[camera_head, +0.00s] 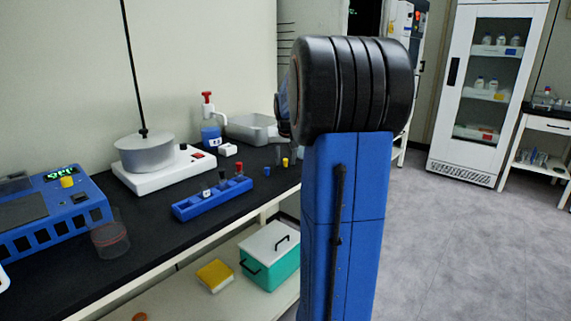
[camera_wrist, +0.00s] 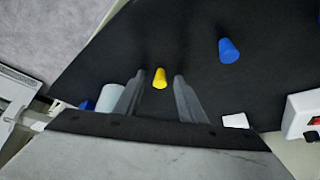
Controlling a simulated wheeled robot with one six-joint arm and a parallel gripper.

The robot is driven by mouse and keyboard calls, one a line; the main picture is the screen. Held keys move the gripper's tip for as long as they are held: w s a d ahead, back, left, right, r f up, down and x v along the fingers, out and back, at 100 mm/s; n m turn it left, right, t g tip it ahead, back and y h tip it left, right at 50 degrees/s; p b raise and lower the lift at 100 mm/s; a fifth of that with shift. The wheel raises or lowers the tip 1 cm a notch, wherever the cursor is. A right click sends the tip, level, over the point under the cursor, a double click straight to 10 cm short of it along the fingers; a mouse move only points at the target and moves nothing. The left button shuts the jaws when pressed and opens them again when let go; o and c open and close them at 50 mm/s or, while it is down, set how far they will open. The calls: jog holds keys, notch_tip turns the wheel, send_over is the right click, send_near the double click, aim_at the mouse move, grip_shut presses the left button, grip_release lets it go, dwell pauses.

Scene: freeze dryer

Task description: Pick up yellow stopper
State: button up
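The yellow stopper (camera_head: 285,162) stands on the black bench top near its front edge, left of my arm in the head view. In the wrist view the yellow stopper (camera_wrist: 160,77) shows in the gap between my gripper's two fingers, near their tips. My gripper (camera_wrist: 156,82) is open, and neither finger visibly touches the stopper. How far the fingertips are above the bench is hard to tell. In the head view my arm hides most of the gripper.
A blue stopper (camera_head: 266,171) stands nearby; in the wrist view the blue stopper (camera_wrist: 228,50) is to the right. A blue rack (camera_head: 213,199), a white hotplate (camera_head: 163,172) and a small white block (camera_head: 228,150) are on the bench. Bare bench top surrounds the yellow stopper.

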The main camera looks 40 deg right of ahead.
aim_at(285, 160)
grip_shut()
notch_tip(285, 160, up, 10)
dwell(0.7)
